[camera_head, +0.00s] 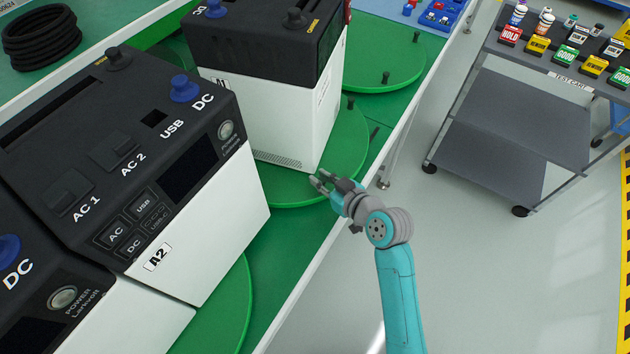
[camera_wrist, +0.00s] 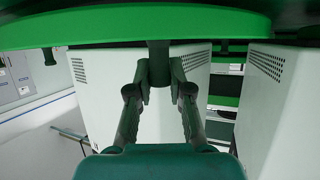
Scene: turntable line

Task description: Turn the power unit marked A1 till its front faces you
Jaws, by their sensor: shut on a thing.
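A power unit (camera_head: 255,110) with a black top and white body stands upright on a green turntable (camera_head: 285,190) beyond the A2 unit. It bears a small label on its white side, too small to read surely; no control panel like the A2 unit's shows clearly on it. My gripper (camera_head: 320,182) is at the near right rim of this turntable. In the wrist view, which looks upside down, my gripper (camera_wrist: 158,75) is shut on a dark peg (camera_wrist: 158,60) at the rim of a green disc (camera_wrist: 100,28). White vented bodies (camera_wrist: 110,75) show behind it.
The power unit marked A2 (camera_head: 225,225) stands close on the left, its controls visible, with another unit beside it. Other rim pegs (camera_head: 374,133) stand up. A further green turntable (camera_head: 400,65) lies behind. A test cart (camera_head: 490,120) stands right; the floor between is clear.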

